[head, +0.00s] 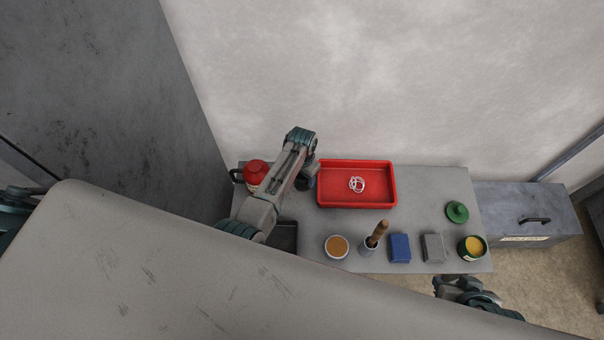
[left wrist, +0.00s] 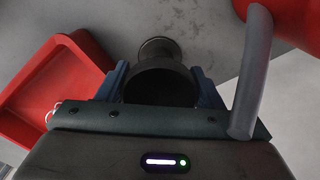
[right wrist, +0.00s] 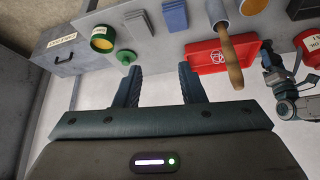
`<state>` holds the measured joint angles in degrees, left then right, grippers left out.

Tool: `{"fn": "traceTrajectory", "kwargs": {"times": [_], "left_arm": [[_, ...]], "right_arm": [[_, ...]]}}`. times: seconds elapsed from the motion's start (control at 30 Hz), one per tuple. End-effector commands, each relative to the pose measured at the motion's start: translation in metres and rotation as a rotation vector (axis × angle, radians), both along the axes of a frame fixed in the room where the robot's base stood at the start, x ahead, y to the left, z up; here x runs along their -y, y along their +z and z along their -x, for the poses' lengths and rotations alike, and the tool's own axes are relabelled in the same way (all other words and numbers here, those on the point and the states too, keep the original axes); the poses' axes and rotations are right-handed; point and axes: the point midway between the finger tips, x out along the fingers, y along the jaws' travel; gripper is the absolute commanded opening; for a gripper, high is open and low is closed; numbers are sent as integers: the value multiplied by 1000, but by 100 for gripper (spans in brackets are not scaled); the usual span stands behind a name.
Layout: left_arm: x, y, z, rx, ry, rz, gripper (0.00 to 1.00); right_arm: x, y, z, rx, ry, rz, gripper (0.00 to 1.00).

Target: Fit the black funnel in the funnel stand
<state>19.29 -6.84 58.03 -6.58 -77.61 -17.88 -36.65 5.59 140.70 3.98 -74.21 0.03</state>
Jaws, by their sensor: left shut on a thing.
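The black funnel (left wrist: 158,82) is between the blue fingers of my left gripper (left wrist: 161,90), which is shut on it. In the left wrist view a dark round flange shows just beyond the funnel's wide body; I cannot tell whether it is the funnel's lower part or something under it. In the head view my left gripper (head: 308,178) is between the red jug and the red tray, with the dark funnel (head: 301,184) partly hidden by the arm. I cannot make out the funnel stand for certain. My right gripper (right wrist: 160,88) is open and empty, off the table's front right.
The red jug (head: 256,171) stands close left of the funnel. The red tray (head: 327,203) holds white links. Along the front of the table (head: 440,185) are a tan-filled cup (head: 337,246), a brush in a cup (head: 376,235), blue and grey blocks, and a green tin (head: 471,248).

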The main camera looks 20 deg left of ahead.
Motion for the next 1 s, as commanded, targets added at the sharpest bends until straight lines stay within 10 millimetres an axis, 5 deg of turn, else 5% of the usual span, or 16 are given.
{"fn": "traceTrajectory", "kwargs": {"times": [0.23,0.27,0.37,0.73,1.0], "left_arm": [[0,0,0,1,0,0,38],[0,0,0,1,0,0,66],[0,0,0,1,0,0,86],[0,6,-1,2,0,0,86],[0,56,-1,4,0,1,86]], "right_arm": [[0,0,0,-1,-1,1,36],[0,0,0,-1,-1,1,36],[0,0,0,-2,-1,1,36],[1,2,2,-10,-1,5,36],[13,21,10,-116,-8,66,36]]}}
